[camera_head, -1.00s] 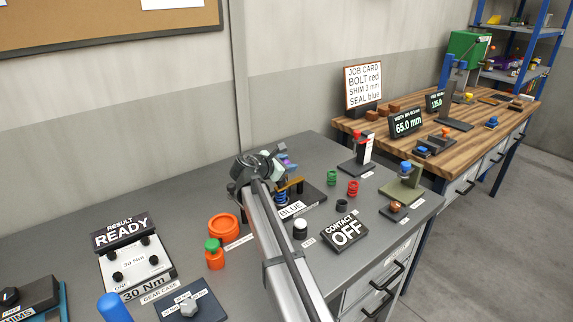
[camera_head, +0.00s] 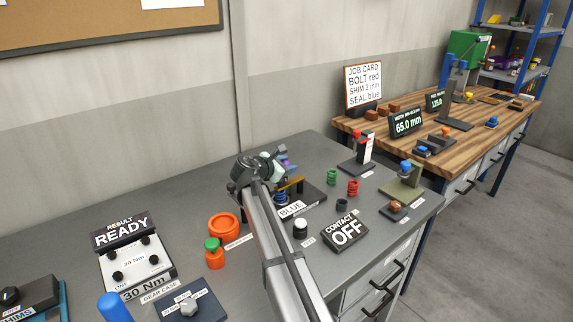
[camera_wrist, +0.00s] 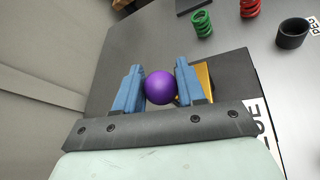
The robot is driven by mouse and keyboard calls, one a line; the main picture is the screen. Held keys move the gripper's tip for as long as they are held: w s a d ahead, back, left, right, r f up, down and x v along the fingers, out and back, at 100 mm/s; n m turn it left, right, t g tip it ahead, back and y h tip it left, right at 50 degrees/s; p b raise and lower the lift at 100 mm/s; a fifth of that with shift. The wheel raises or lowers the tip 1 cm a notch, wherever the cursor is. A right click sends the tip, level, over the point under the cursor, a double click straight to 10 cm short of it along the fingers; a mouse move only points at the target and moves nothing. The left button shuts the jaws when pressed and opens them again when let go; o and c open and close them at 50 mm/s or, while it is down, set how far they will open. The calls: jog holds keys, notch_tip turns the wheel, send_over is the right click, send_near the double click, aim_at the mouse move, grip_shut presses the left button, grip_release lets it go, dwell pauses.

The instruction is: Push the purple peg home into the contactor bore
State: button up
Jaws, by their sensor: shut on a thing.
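The purple peg (camera_wrist: 160,88) shows its round purple end between the two blue fingers of my gripper (camera_wrist: 158,86) in the wrist view. The fingers are shut on it from both sides. In the head view a bit of purple (camera_head: 284,158) shows beside my gripper, mostly hidden by the wrist. The dark base plate (camera_head: 315,194) with a gold bracket (camera_head: 294,185) and a blue spring lies just below and right of my gripper. The contactor bore is hidden, so I cannot tell how deep the peg sits. The contact display (camera_head: 346,231) reads OFF.
Green (camera_head: 331,177) and red (camera_head: 353,187) springs and a black ring (camera_head: 342,205) stand right of the base plate. An orange ring (camera_head: 224,225) and a torque tester (camera_head: 136,262) are at left. The grey bench behind my gripper is clear.

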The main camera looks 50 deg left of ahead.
jog(key=shift+f, duration=0.2)
jog(key=o, duration=1.2)
jog(key=shift+c, duration=0.2)
jog(key=v, duration=1.4)
jog(key=shift+w, duration=0.15)
